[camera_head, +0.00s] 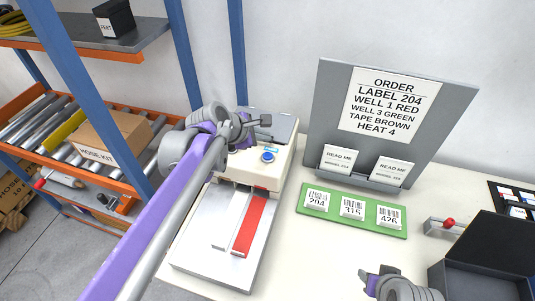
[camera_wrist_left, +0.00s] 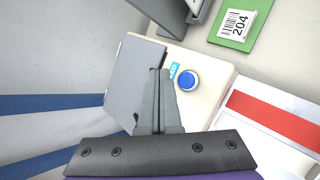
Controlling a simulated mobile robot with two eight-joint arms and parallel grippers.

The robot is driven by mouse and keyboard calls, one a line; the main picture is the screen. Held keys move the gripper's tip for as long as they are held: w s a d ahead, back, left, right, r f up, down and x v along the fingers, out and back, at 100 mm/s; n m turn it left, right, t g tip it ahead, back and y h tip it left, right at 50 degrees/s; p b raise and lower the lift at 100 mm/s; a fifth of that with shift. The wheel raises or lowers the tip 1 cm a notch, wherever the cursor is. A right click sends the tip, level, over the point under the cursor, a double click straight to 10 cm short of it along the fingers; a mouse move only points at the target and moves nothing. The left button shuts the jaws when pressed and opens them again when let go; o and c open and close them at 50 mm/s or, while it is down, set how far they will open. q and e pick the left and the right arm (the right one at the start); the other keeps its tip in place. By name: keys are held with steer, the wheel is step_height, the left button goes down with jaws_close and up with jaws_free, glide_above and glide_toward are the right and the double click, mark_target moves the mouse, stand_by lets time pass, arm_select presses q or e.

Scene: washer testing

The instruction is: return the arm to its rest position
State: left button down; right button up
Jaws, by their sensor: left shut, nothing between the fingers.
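My left arm reaches in from the lower left in the head view, and its left gripper (camera_head: 264,122) is over the back of the cream washer-testing machine (camera_head: 262,165), close to the blue button (camera_head: 268,156). In the left wrist view the fingers (camera_wrist_left: 158,78) are together with nothing between them. They are over the grey plate (camera_wrist_left: 133,75), left of the blue button (camera_wrist_left: 188,80). My right gripper (camera_head: 367,276) shows only partly at the bottom edge of the head view, and its opening is not clear.
An order board (camera_head: 320,110) stands behind a green tray (camera_head: 329,212) with several labels. A dark open box (camera_head: 470,280) and a red-knobbed fixture (camera_head: 447,223) are at the right. Blue shelf posts (camera_head: 182,50) stand close to the left arm. Bare tabletop lies in front of the tray.

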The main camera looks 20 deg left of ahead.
arm_select(q)
steer(key=s+f+m+g+y, duration=0.1)
steer(key=s+f+m, duration=0.3)
steer(key=s+m, duration=0.3)
steer(key=s+a+f+m+y, duration=0.1)
steer(key=s+f+m, duration=0.3)
steer(key=s+m, duration=0.3)
steer(key=s+a+f+m+g+y, duration=0.1)
steer(key=s+f+m+y, duration=0.1)
steer(key=s+f+m, duration=0.2)
steer(key=shift+s+f+m+g, duration=0.15)
steer(key=shift+s+m, duration=0.7)
steer(key=shift+s, duration=1)
steer(key=shift+s+f+m+g, duration=0.15)
steer(key=shift+s+m, duration=0.7)
steer(key=shift+s, duration=1)
steer(key=shift+s+f, duration=0.1)
stand_by(0.6)
